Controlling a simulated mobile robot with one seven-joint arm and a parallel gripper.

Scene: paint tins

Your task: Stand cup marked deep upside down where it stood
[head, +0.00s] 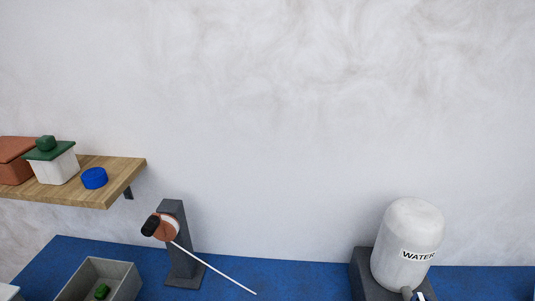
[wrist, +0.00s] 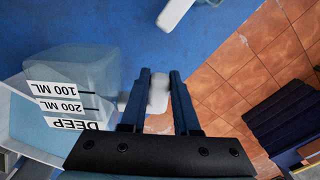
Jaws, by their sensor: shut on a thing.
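The cup marked deep (wrist: 85,75) is see-through, with white labels reading 100 ML, 200 ML and DEEP. It fills the left of the wrist view, and its lettering appears upside down there. Its wide open end faces the lower left of that picture. My gripper (wrist: 160,85) is shut on the cup's pale handle (wrist: 158,93), with a dark finger on each side. The blue worktop (wrist: 130,25) lies beyond the cup; I cannot tell how far apart they are. Neither cup nor gripper shows in the head view.
A white water tank (head: 410,240) on a dark base stands at the right. A dark post (head: 184,255) carries a round orange part and a thin white rod. A grey bin (head: 120,280) holds something green. A wooden shelf (head: 115,175) is on the wall. Tiled floor (wrist: 245,70) lies past the worktop edge.

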